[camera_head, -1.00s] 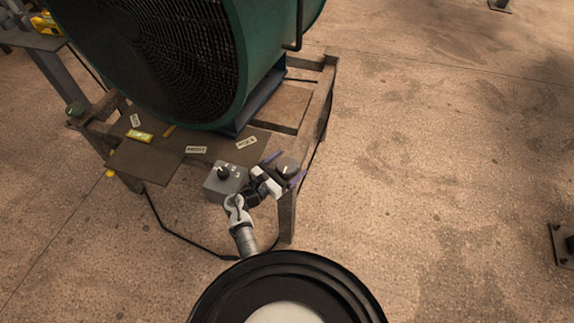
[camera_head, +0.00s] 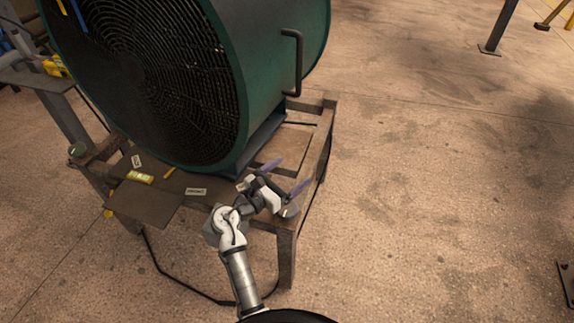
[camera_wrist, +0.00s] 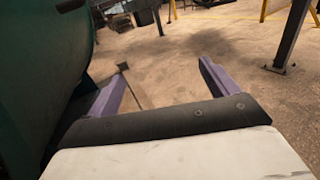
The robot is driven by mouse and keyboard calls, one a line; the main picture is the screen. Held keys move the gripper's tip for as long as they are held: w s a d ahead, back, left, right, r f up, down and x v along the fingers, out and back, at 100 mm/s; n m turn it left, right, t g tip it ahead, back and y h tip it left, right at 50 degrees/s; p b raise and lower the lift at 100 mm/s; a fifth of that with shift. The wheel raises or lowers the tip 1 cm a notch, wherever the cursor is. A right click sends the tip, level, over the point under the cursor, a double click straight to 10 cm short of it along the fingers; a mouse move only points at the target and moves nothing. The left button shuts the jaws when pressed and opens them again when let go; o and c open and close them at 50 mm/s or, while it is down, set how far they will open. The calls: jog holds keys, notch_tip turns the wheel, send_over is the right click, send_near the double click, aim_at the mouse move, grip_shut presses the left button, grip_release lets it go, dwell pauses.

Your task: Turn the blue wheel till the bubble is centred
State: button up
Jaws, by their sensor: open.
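My gripper (camera_head: 284,177) is open, its two purple fingers apart with nothing between them. It is above the right front part of the stand, beside the big fan. In the wrist view the open fingers (camera_wrist: 162,75) point past the fan's side toward the floor. A small yellow block (camera_head: 140,177), perhaps the level, lies on the stand's left plate; its bubble is too small to make out. I cannot pick out a blue wheel in either view. A round grey part (camera_head: 290,211) shows at the stand's right front corner, partly behind my gripper.
The large green fan (camera_head: 215,70) with its dark grille fills the stand's back. A black cable hangs below.

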notch_tip(320, 180, up, 4)
jog(key=shift+f, duration=0.1)
dwell(0.6)
